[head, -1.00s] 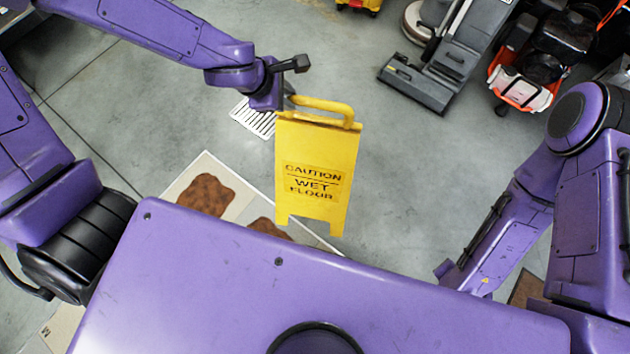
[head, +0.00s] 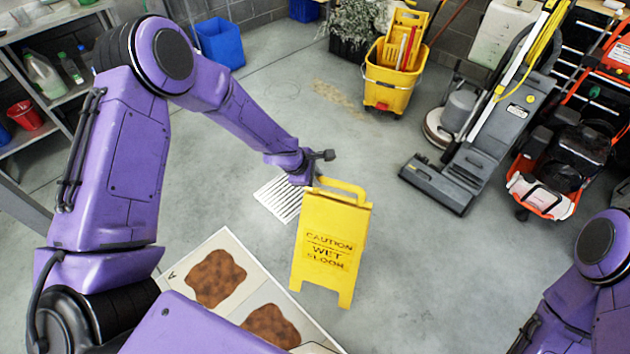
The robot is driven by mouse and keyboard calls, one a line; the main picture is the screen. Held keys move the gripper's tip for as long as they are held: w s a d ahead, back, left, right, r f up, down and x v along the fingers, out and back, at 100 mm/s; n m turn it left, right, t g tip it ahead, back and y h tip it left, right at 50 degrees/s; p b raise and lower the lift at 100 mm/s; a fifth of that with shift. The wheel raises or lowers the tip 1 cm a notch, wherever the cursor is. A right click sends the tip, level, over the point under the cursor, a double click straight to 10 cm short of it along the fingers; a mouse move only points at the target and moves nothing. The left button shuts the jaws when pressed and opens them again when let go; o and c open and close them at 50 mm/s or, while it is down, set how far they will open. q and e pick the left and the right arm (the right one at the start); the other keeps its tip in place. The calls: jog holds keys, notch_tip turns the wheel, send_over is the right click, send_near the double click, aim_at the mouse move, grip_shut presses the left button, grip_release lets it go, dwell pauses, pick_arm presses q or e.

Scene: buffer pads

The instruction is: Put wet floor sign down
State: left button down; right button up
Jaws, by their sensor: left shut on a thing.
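The yellow wet floor sign (head: 329,245) stands upright in the middle of the head view, with "CAUTION WET FLOOR" on its face. Its handle loop is at the top. My left gripper (head: 316,172) is at the upper left end of that handle and is shut on the sign; the fingers are largely hidden. I cannot tell whether the sign's feet touch the floor. My right arm shows at the lower right edge, but its gripper is out of view.
A white board with brown patches (head: 246,262) lies just left of the sign. A floor drain grate (head: 279,198) is behind it. A yellow mop bucket (head: 388,88), a grey floor machine (head: 440,186) and an orange machine (head: 540,197) stand farther back. Floor right of the sign is clear.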

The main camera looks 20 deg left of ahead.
pick_arm(q)
jog(key=shift+w+a+f, duration=0.2)
jog(key=shift+w+f, duration=0.4)
jog(key=shift+w, duration=0.05)
notch_tip(320, 180, down, 4)
jog(key=shift+w+r+b, duration=0.1)
jog(key=shift+r+b, duration=0.15)
jog(key=shift+b, duration=0.5)
jog(key=shift+w, duration=0.1)
